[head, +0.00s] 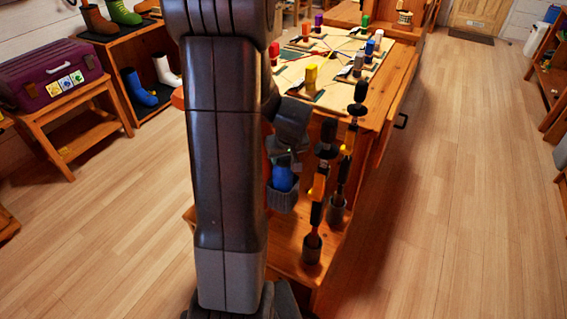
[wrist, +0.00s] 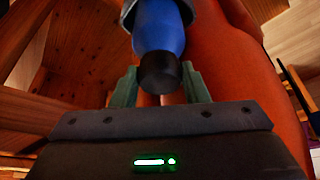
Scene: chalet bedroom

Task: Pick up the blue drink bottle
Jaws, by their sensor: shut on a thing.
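The blue drink bottle (head: 283,179) shows just right of my arm in the head view, at the side of the wooden table. Its lower part is hidden in a grey cup-like holder (head: 281,201). In the wrist view the bottle (wrist: 158,30) has a dark cap (wrist: 160,73) that points toward my gripper (wrist: 160,86). The greenish fingers stand on either side of the cap and are shut on the bottle. In the head view my arm partly hides the gripper and the bottle.
Two tall dark-and-orange tools stand in holders (head: 312,248) (head: 335,209) right of the bottle, on a low wooden shelf. The table top (head: 337,68) carries several coloured pegs. An orange surface (wrist: 230,70) lies close on the right in the wrist view. Floor on the right is clear.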

